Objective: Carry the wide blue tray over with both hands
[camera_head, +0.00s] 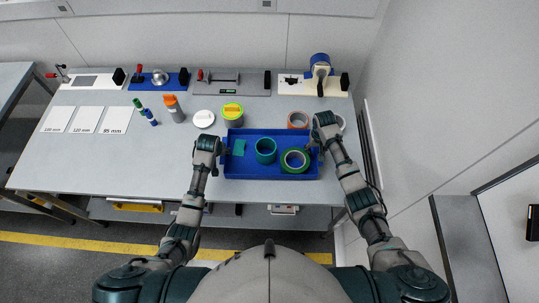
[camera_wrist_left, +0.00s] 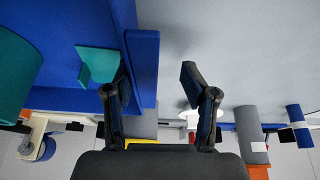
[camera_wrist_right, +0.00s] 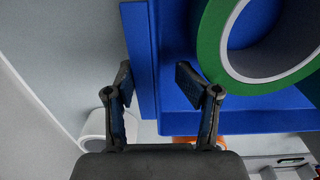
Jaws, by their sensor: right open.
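The wide blue tray (camera_head: 270,133) lies on the grey table near its front edge. A green tape roll (camera_head: 295,161), a teal roll (camera_head: 266,150) and a small teal piece (camera_head: 239,148) are in it. My left gripper (camera_head: 222,150) is at the tray's left wall; in the left wrist view its open fingers (camera_wrist_left: 153,85) stand either side of the wall (camera_wrist_left: 144,60), with a gap. My right gripper (camera_head: 316,148) is at the right wall; in the right wrist view its open fingers (camera_wrist_right: 157,80) stand either side of that wall (camera_wrist_right: 140,50). Fingertips are small in the head view.
Behind the tray are a yellow-topped can (camera_head: 232,115), a white disc (camera_head: 204,119) and an orange roll (camera_head: 298,120). A white roll (camera_wrist_right: 94,124) is close to my right gripper. The table's front left is clear.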

